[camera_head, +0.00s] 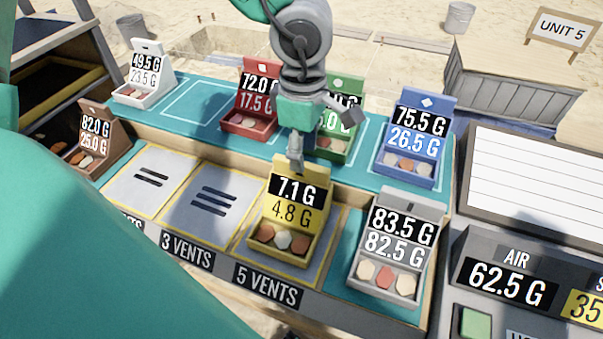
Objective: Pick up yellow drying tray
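The yellow drying tray (284,241) stands on the pad behind the "5 VENTS" label. Its raised back panel reads 7.1 G and 4.8 G, and several small round pieces lie in its front. My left gripper (297,155) reaches down from the top of the view. One grey finger is at the top edge of the tray's back panel; another grey part sticks out to the right, above the panel. I cannot tell whether the fingers grip the panel. My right gripper is not in view.
A grey tray (388,278) stands close right of the yellow one. Red (246,120), green (338,146) and blue (408,165) trays stand behind, white (143,93) and brown (90,157) trays at left. Two vented pads left of the yellow tray are empty.

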